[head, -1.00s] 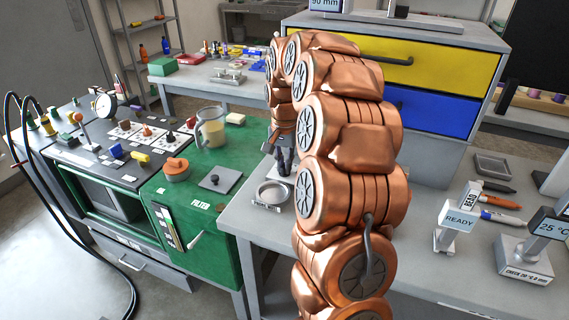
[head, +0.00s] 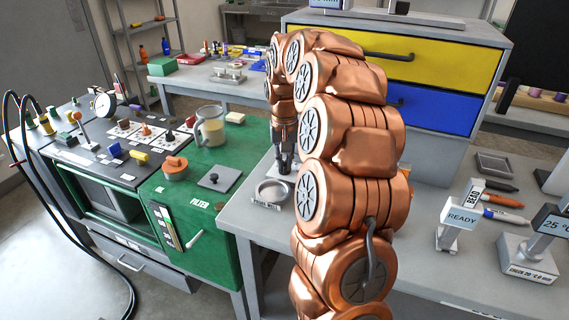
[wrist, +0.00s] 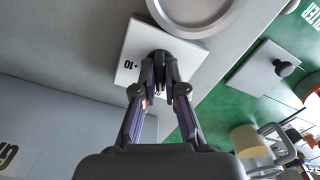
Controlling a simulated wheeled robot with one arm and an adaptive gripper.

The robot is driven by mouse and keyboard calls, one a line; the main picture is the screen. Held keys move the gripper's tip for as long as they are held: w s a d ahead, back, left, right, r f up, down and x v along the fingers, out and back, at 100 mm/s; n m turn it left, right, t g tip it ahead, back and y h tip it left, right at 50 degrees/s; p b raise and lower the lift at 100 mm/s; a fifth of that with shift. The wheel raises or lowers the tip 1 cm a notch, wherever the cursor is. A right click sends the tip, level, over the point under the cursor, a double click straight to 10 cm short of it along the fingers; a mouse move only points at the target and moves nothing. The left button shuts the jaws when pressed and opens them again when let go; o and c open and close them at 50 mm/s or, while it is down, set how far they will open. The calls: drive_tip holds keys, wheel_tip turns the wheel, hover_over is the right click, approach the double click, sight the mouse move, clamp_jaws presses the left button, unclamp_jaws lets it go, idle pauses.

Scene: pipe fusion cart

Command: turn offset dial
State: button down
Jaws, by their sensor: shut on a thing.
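The offset dial is a dark round knob on a white square plate (wrist: 130,68) marked with a 10, seen in the wrist view. My gripper (wrist: 160,68) is over the plate, and its two fingertips are closed on the dial knob (wrist: 160,54). The fingertips hide much of the knob, so its pointer cannot be read. In the head view my gripper (head: 284,164) points down at the grey table, just behind a round dish. There the dial is mostly hidden behind my fingers and arm.
The round metal dish (head: 271,193) stands close beside the dial. To the left is the green cart (head: 220,235) with a dark-knobbed plate (head: 220,180), an orange knob (head: 175,166) and a jug (head: 211,128). A drawer cabinet (head: 435,65) rises behind my arm.

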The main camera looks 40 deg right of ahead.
sight(284, 163)
drive_tip(key=shift+w+n, duration=0.1)
drive_tip(key=shift+n, duration=0.2)
drive_tip(key=shift+r, duration=0.1)
drive_tip(key=c, duration=1.2)
unclamp_jaws()
drive_tip(key=shift+c, duration=0.2)
wheel_tip(284, 163, up, 12)
